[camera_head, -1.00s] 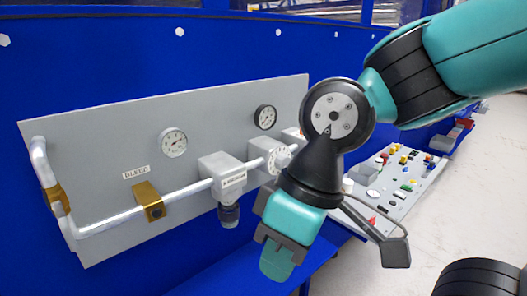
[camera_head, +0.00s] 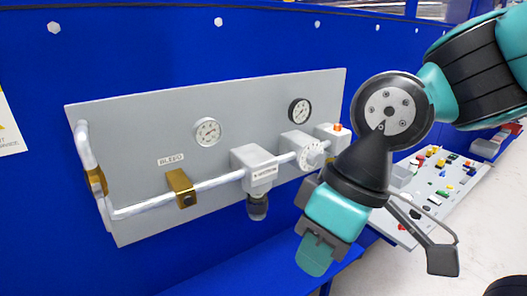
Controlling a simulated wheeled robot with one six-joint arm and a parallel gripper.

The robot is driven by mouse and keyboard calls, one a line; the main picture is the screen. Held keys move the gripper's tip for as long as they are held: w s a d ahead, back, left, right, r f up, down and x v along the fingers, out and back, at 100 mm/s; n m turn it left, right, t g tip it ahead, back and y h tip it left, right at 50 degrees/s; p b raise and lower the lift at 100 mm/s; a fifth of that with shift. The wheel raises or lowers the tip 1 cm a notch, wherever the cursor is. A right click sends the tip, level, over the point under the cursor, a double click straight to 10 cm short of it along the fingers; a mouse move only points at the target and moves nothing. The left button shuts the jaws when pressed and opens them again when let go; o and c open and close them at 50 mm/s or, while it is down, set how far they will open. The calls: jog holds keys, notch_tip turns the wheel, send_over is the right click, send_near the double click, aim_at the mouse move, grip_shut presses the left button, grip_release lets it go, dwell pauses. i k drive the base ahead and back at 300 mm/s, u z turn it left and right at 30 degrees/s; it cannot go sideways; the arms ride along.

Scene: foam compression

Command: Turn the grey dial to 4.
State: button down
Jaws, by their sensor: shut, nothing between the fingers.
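A round, pale grey-white dial (camera_head: 311,155) with dark marks on its rim sits on a box on the pipe, at the right of the grey wall panel (camera_head: 125,130). Its marks are too small to read, so I cannot tell its setting. My gripper (camera_head: 315,258) is shut and empty. In the picture it hangs below the dial, in front of the blue wall, pointing down. It is apart from the dial. My wrist appears just right of the dial and hides part of the panel's right end.
The panel carries a white gauge (camera_head: 207,132), a black-rimmed gauge (camera_head: 299,111), a silver pipe (camera_head: 145,209), brass clamps and a valve box (camera_head: 253,168). A box with an orange button (camera_head: 337,127) stands beside the dial. A sloped console (camera_head: 438,206) with coloured controls is at right.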

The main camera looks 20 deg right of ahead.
aim_at(315, 158)
jog(key=z, duration=2.45)
jog(key=k, duration=0.65)
jog(key=u, duration=1.2)
jog(key=i, duration=0.5)
